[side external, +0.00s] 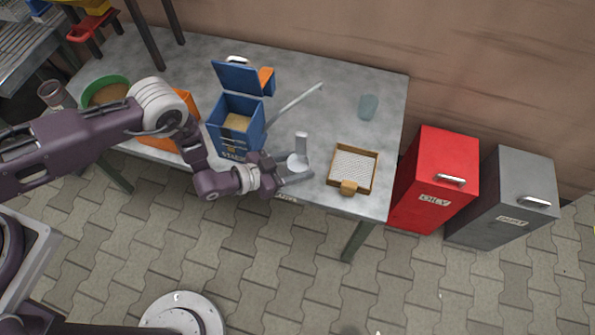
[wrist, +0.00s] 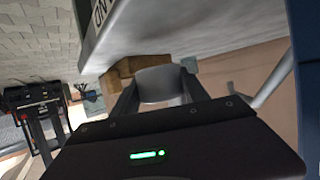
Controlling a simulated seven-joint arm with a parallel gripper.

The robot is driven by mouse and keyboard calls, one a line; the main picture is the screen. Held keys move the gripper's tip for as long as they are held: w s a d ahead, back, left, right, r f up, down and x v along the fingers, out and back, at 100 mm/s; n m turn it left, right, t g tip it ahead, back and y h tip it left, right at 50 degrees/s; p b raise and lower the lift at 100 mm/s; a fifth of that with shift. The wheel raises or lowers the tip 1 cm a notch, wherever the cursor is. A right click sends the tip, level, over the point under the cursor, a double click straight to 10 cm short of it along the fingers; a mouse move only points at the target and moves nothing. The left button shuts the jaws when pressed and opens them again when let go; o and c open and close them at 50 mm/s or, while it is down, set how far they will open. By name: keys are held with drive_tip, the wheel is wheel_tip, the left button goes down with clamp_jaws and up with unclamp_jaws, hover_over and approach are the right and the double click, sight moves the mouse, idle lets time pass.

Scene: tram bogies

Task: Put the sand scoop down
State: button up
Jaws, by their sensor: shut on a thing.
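The sand scoop (side external: 300,148) is a light grey piece with an upright flat part and a rounded lower part, near the front edge of the grey table. My gripper (side external: 297,172) is shut on it, to the right of the blue box. In the wrist view, a rounded grey part of the scoop (wrist: 160,84) sits between the two fingers of my gripper (wrist: 157,96). The fingers hide some of it. I cannot tell whether the scoop touches the table.
An open blue box (side external: 222,138) of sand stands left of the scoop. A wood-framed mesh tray (side external: 353,168) lies to its right. A long grey rod (side external: 300,105) and a teal cup (side external: 368,106) are behind. A red bin (side external: 432,180) and grey bin (side external: 505,195) stand beyond the table (side external: 385,90).

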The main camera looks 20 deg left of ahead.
sight(297, 172)
drive_tip(key=shift+f, duration=1.8)
drive_tip(key=shift+f, duration=0.1)
drive_tip(key=o, duration=1.4)
drive_tip(key=v, duration=1.2)
